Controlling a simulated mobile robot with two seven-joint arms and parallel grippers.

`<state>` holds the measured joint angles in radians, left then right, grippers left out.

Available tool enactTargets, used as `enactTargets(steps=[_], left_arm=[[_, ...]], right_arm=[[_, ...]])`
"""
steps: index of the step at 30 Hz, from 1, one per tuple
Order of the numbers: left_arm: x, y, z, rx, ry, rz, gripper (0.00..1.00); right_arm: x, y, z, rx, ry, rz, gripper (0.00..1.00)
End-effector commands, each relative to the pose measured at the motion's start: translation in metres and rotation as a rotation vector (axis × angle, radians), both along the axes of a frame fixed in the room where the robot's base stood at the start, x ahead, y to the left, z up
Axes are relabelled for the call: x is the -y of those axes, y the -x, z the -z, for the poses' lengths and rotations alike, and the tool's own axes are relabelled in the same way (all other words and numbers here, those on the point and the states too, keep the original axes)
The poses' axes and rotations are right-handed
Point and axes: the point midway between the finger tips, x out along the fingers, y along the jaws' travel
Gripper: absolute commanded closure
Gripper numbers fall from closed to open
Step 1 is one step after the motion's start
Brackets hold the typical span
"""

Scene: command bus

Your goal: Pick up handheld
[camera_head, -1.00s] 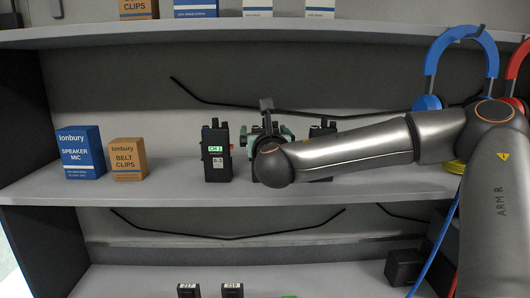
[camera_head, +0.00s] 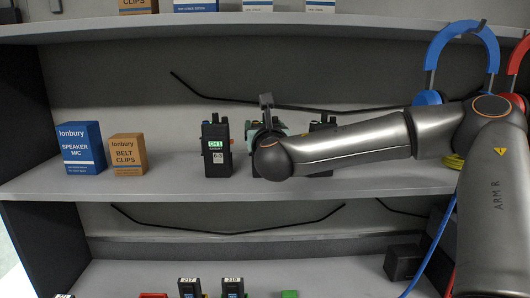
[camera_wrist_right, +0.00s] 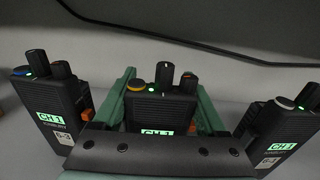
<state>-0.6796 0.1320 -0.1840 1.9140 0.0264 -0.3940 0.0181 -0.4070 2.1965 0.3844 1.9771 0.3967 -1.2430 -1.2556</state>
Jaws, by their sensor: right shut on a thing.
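Several black handheld radios stand in a row on the middle shelf. In the right wrist view the middle handheld (camera_wrist_right: 160,108) stands between the green fingers of my right gripper (camera_wrist_right: 165,95), which is shut on it. A left handheld (camera_wrist_right: 52,105) and a right handheld (camera_wrist_right: 280,130) stand on either side, apart from the fingers. In the head view the left handheld (camera_head: 216,150) is clear, labelled CH 1. My right gripper (camera_head: 268,125) is mostly hidden there by my forearm, as is the middle handheld. Part of the right handheld (camera_head: 324,128) shows behind my wrist. My left gripper is out of view.
A blue speaker mic box (camera_head: 82,149) and an orange belt clips box (camera_head: 128,155) stand at the left on the shelf (camera_head: 120,185). More small devices stand on the lower shelf. The upper shelf is overhead.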

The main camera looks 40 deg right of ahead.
Motion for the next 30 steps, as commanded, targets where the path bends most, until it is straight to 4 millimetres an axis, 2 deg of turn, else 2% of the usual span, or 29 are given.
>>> enactTargets(steps=[1, 6, 22, 30], left_arm=[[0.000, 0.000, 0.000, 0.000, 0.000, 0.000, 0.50], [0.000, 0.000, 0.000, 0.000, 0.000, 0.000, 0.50], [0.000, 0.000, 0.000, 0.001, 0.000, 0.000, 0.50], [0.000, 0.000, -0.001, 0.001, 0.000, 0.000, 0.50]], right_arm=[[0.000, 0.000, 0.000, 0.000, 0.000, 0.000, 0.81], [0.000, 0.000, 0.000, 0.000, 0.000, 0.000, 1.00], [0.000, 0.000, -0.004, 0.005, 0.002, 0.000, 1.00], [0.000, 0.000, -0.026, 0.007, 0.003, 0.001, 1.00]])
